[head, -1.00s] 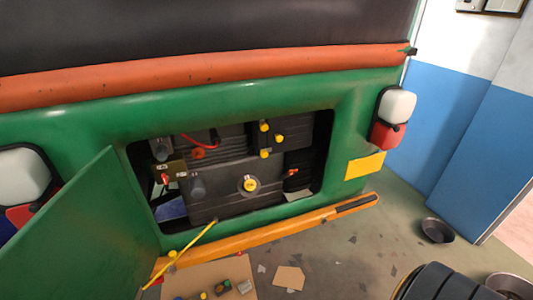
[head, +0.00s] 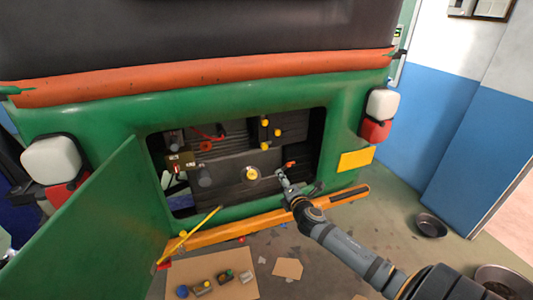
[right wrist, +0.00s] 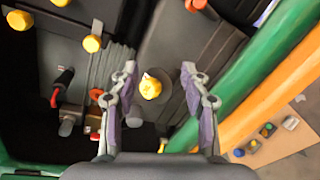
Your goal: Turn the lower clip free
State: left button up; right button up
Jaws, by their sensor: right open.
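In the rear opening of a green vehicle, a round yellow knob (head: 251,174) sits on a dark grey box (head: 228,177). In the right wrist view this knob (right wrist: 151,87) shows between my open fingers, beyond them. A small orange-red piece (head: 291,164) is right of the knob. Several yellow knobs (head: 264,146) stand higher up; I cannot tell which part is the lower clip. My right gripper (head: 298,180) is open and empty at the opening's lower right; its fingers also show in the wrist view (right wrist: 159,68). My left gripper is out of view.
The open green door (head: 95,225) stands at the left. An orange bumper bar (head: 270,227) runs below the opening, with a yellow rod (head: 202,223) leaning there. Cardboard (head: 215,272) with small parts lies on the floor.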

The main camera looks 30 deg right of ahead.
aim_at(265, 147)
jog(key=a+r+n+t, duration=0.2)
jog(key=a+r+n, duration=0.15)
jog(key=r, duration=0.55)
jog(key=shift+m, duration=0.45)
jog(key=p+x, duration=0.2)
jog(key=x, duration=0.2)
jog(key=p+x, duration=0.1)
jog(key=x, duration=0.4)
jog(key=shift+w+f+p, duration=0.2)
jog(key=shift+w+p, duration=0.15)
jog(key=shift+w+d+f, duration=0.1)
jog(key=shift+w+d, duration=0.05)
jog(key=shift+w, duration=0.25)
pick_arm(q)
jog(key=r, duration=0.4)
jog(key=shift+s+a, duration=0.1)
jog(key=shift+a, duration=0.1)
pick_arm(e)
jog(key=shift+y, duration=0.4)
jog(key=shift+c, duration=0.4)
grip_shut()
